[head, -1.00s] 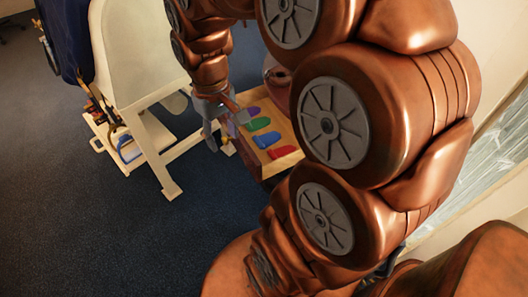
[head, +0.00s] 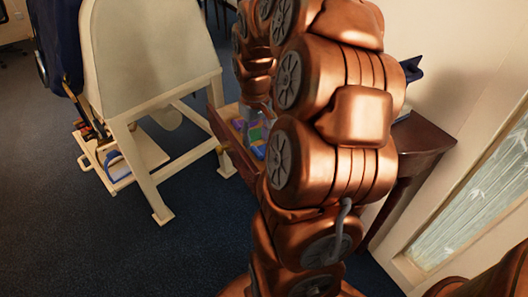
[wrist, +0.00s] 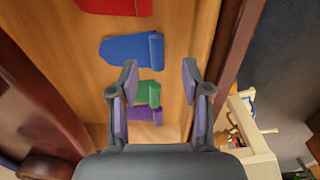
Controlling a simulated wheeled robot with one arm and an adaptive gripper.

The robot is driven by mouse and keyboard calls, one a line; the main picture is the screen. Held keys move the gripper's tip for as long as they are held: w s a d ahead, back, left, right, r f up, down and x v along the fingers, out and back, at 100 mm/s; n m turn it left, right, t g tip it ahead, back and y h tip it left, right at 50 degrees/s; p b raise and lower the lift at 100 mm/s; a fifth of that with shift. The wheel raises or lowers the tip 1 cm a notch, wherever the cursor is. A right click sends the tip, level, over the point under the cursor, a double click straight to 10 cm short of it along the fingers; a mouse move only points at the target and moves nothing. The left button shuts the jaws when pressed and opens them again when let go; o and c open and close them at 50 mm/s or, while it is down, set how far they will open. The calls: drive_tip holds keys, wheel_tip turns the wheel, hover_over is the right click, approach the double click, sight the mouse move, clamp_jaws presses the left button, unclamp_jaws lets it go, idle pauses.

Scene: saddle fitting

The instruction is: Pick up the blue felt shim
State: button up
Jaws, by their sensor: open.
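The blue felt shim (wrist: 128,48) lies flat on the wooden drawer floor (wrist: 80,55) in the wrist view, with a raised edge at its right end. My open gripper (wrist: 160,68) is empty. A green shim (wrist: 146,93) and a purple shim (wrist: 146,113) lie below, partly behind the left finger. In the head view my arm hides most of the drawer; a bit of blue (head: 259,151) shows beside the green shim (head: 254,135).
The drawer's dark wooden front (head: 228,145) stands close to the leg of a cream stand (head: 150,55). A dark wooden table (head: 425,140) is behind my arm on the right. Dark blue carpet (head: 90,240) is clear at the lower left.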

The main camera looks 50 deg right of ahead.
sight(257, 151)
drive_tip(key=shift+w+d+f+b, duration=0.15)
drive_tip(key=shift+f+b, duration=0.1)
drive_tip(key=shift+f, duration=1.05)
drive_tip(key=shift+w+d+f+b, duration=0.15)
drive_tip(key=shift+f+b, duration=0.1)
drive_tip(key=shift+f, duration=1.05)
drive_tip(key=shift+c, duration=0.4)
clamp_jaws()
